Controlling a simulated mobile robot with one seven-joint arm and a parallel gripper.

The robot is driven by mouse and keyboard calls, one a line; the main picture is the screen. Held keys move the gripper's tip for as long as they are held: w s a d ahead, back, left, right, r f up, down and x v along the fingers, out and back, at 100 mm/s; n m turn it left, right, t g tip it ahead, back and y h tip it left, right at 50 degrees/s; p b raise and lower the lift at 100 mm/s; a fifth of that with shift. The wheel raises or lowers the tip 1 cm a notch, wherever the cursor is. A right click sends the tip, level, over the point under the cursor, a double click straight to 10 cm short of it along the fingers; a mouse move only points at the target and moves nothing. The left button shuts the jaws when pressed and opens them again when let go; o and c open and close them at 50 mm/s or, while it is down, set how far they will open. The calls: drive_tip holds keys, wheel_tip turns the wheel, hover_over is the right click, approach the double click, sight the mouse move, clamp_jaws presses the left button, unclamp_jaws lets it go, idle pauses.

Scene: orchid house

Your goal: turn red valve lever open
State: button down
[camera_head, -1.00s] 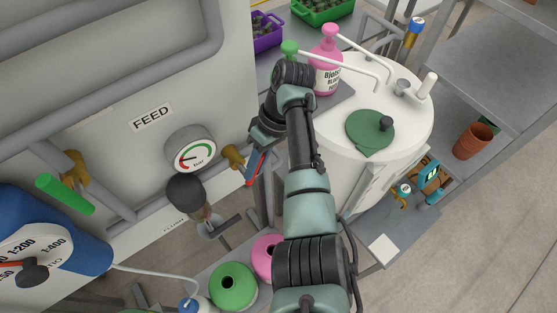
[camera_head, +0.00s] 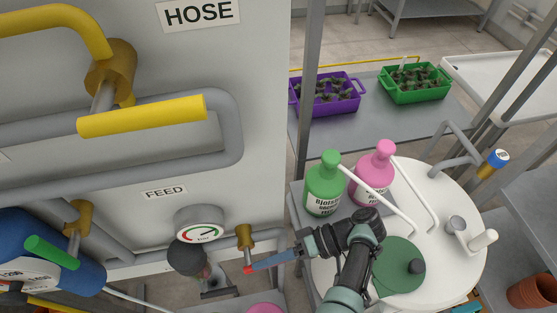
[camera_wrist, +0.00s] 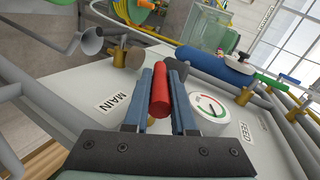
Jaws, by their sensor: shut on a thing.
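The red valve lever (camera_wrist: 160,92) lies between the two blue fingers of my gripper (camera_wrist: 168,68) in the wrist view, and the fingers are shut on it. In the head view only a small red end of the lever (camera_head: 248,270) shows at the fingertips; the fingers hide the rest. My gripper (camera_head: 258,266) reaches in from the right, below the brass valve body (camera_head: 244,237). That valve sits on the grey pipe just right of the pressure gauge (camera_head: 200,228), which also shows in the wrist view (camera_wrist: 208,108).
A yellow lever (camera_head: 140,115) and a green lever (camera_head: 52,252) are on other valves to the left. Green (camera_head: 324,190) and pink (camera_head: 374,170) bottles stand behind my arm. The white drum (camera_head: 455,250) is at right. A MAIN label (camera_wrist: 113,102) shows in the wrist view.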

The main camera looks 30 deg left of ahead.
drive_tip(key=shift+w, duration=0.15)
idle(0.4)
drive_tip(key=c, duration=0.7)
unclamp_jaws()
drive_tip(key=shift+c, duration=0.2)
drive_tip(key=shift+f, duration=0.1)
